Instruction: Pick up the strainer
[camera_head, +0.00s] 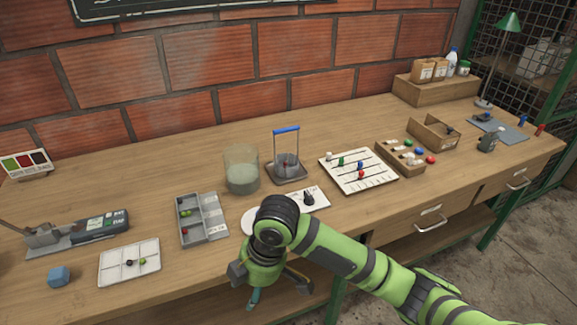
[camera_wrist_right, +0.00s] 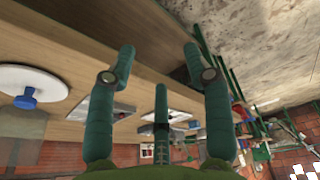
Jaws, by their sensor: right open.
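The likely strainer is a small grey mesh cup (camera_head: 286,163) under a tall wire frame with a blue bar handle (camera_head: 286,129). It stands upright on a dark square tray (camera_head: 288,178) towards the back middle of the bench. My right gripper (camera_head: 265,285) is at the bench's front edge, nearer than the strainer and apart from it. In the right wrist view its green fingers (camera_wrist_right: 160,66) are spread with nothing between them. I cannot make out the strainer surely in that view. My left gripper is not in view.
A glass beaker (camera_head: 241,172) stands just left of the strainer. A white pegboard (camera_head: 358,170) lies to its right. A white plate with a black knob (camera_head: 308,199) lies in front. A grey divided tray (camera_head: 202,219) is further left. The brick wall (camera_head: 225,107) bounds the back.

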